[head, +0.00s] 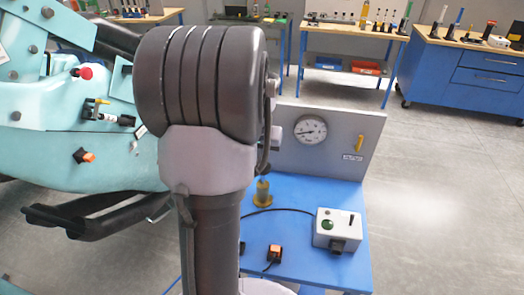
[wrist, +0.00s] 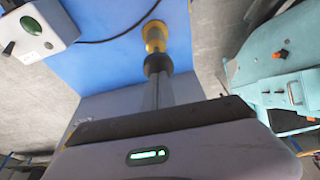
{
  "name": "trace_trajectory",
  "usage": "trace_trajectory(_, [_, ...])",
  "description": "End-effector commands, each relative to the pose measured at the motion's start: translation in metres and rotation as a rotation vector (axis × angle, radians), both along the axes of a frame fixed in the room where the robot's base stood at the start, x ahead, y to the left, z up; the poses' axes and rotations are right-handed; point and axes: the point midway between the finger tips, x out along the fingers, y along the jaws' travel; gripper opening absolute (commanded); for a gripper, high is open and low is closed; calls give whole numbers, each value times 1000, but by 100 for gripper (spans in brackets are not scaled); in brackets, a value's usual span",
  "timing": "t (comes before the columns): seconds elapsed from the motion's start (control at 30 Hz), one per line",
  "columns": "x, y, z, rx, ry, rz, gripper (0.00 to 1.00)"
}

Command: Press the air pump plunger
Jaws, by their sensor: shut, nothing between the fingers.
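The air pump (head: 263,192) is a small brass-yellow cylinder standing on the blue bench top, just right of my arm in the head view. In the wrist view the pump (wrist: 155,36) is at upper centre, with its dark plunger knob (wrist: 157,64) towards me. My gripper (wrist: 160,80) is shut and empty. Its grey fingers line up with the knob and their tips appear at or very close to it. I cannot tell whether they touch. In the head view my arm hides most of the gripper.
A pressure gauge (head: 310,130) is on the grey panel (head: 345,120) behind the pump. A white control box (head: 338,229) with a green button stands at right, joined by a black cable. An orange switch (head: 274,252) is nearer. Teal machinery (head: 90,150) stands left; grey floor is clear right.

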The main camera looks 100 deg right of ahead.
Motion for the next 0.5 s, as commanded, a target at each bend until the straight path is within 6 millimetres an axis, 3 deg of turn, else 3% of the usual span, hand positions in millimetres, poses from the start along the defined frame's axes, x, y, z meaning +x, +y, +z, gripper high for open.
trace_trajectory(0.4, [0,0,-5,1,0,0,0])
trace_trajectory(0.5, [0,0,-14,1,0,0,0])
